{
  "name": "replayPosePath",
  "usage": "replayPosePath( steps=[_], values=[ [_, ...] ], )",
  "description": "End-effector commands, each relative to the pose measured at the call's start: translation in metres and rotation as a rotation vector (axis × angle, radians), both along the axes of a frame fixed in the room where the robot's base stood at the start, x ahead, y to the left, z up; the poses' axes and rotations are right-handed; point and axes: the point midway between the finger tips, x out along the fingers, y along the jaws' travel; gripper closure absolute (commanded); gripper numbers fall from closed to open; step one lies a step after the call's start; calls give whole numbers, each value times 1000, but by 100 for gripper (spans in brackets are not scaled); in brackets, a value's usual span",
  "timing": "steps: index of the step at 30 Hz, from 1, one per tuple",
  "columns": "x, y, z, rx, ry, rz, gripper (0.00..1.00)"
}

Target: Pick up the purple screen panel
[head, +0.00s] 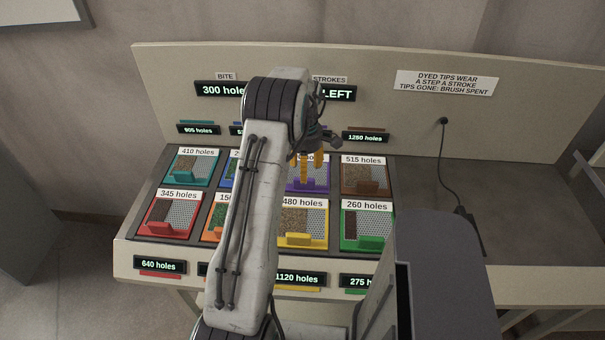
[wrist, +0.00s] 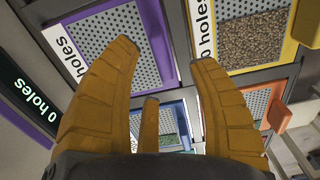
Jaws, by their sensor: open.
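The purple screen panel (head: 320,185) lies in the back row of the rack, with a purple frame, a perforated screen and a white label whose number is partly hidden. My gripper (head: 304,176) is above it and covers part of it in the head view. In the wrist view the purple panel (wrist: 157,38) is at the upper left, partly behind the left finger. My gripper (wrist: 162,60) is open and empty, with its fingers spread either side of the panel's right edge. I cannot tell how high the fingertips are above it.
A brown panel (head: 364,178) lies right of the purple one, a yellow panel (head: 302,225) in front and a green panel (head: 366,228) at front right. A blue panel (wrist: 174,125) shows between my fingers. A backboard (head: 420,125) rises behind; the bench right of the rack holds a cable (head: 444,165).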

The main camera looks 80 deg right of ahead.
Motion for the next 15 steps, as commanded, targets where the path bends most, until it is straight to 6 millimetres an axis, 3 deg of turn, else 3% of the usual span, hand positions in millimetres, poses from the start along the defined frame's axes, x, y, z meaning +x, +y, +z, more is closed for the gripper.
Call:
replayPosePath(
  steps=[9, 15],
  values=[
    [1, -3, -36, 2, 0, 0, 46],
    [1, -3, -46, 0, 0, 0, 46]
  ],
)
